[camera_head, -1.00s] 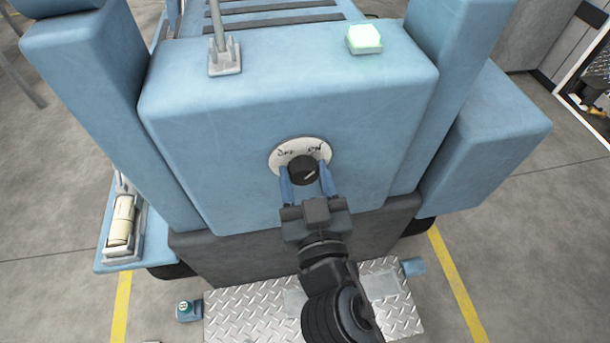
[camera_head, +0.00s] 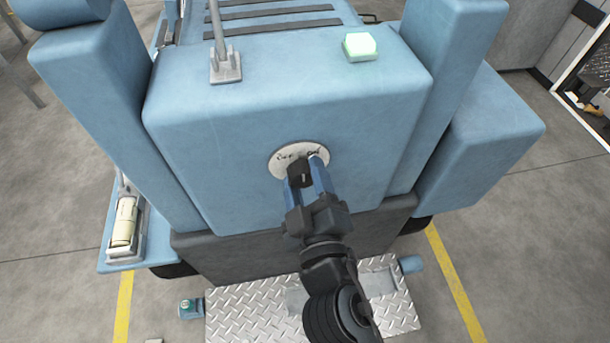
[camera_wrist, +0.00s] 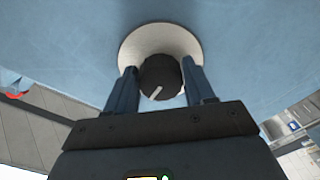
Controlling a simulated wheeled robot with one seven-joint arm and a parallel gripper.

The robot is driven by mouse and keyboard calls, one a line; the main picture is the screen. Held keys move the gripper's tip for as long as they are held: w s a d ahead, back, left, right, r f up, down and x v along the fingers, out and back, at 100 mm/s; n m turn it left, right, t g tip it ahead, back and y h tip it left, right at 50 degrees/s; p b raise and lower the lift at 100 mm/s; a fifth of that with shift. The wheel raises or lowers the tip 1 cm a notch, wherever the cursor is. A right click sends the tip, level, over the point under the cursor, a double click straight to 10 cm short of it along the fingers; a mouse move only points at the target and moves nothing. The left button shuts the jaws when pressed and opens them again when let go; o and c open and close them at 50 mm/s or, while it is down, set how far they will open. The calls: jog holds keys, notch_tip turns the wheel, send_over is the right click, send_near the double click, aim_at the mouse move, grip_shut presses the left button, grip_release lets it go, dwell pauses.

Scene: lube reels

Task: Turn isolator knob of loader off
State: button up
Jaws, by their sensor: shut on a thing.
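The loader (camera_head: 210,110) is a big light-blue machine body facing me. The isolator knob (camera_head: 299,174) is black and sits on a round white plate (camera_head: 282,157) on its front face. The plate has OFF at left; the ON lettering at right is partly covered by a finger. My gripper (camera_head: 304,171) is shut on the knob with its blue fingers on either side. In the wrist view the knob (camera_wrist: 161,78) sits between the fingertips, its white mark slanting to the lower left. The mark is hard to read in the head view, so I cannot tell its setting there.
A pale green lit block (camera_head: 360,46) and a grey lever base (camera_head: 225,67) are on the loader's top. A metal tread step (camera_head: 250,310) lies below. A cream cylinder (camera_head: 124,222) is on the left ledge. Open floor with yellow lines flanks the loader.

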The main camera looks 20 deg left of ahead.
jog(key=n+p, duration=0.1)
jog(key=n, duration=0.3)
jog(key=shift+d+n, duration=0.1)
jog(key=shift+n, duration=0.2)
jog(key=n+p, duration=0.1)
jog(key=n, duration=0.2)
jog(key=shift+n, duration=0.4)
jog(key=shift+w+d+n, duration=0.1)
jog(key=shift+n, duration=0.2)
jog(key=shift+c, duration=0.2)
jog(key=o, duration=1)
jog(key=shift+r, duration=0.1)
jog(key=b+v, duration=0.1)
jog(key=v, duration=0.6)
jog(key=shift+s, duration=0.4)
jog(key=shift+d, duration=0.2)
